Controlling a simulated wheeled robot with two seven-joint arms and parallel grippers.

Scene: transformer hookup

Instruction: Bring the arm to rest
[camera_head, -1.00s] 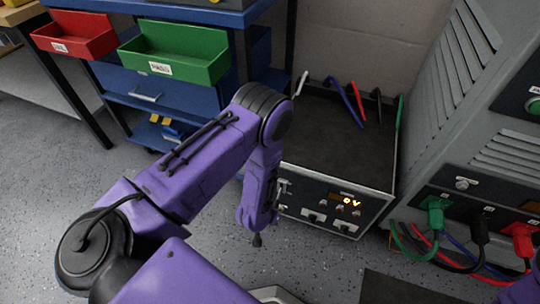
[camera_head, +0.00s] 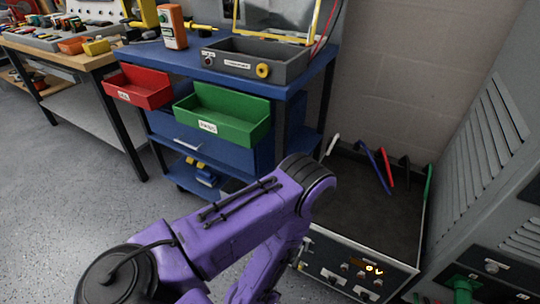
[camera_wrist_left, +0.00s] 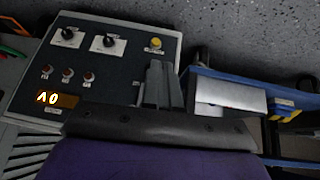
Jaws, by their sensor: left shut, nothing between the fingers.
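My purple left arm (camera_head: 235,220) comes in from the lower left in the head view and bends down in front of the grey power unit. Its gripper is hidden or out of frame there. In the left wrist view my left gripper (camera_wrist_left: 163,85) shows its two dark fingers shut together and empty, in front of the power unit's panel (camera_wrist_left: 105,75). I cannot tell how far it is from the panel. My right gripper is not in view.
The power unit (camera_head: 375,215) has a lit 0V display (camera_head: 373,269) and coloured leads at its back. A grey cabinet (camera_head: 490,170) stands right. A blue cart (camera_head: 215,150) carries a red bin (camera_head: 138,88), a green bin (camera_head: 222,115) and a test box (camera_head: 256,62). Floor at left is clear.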

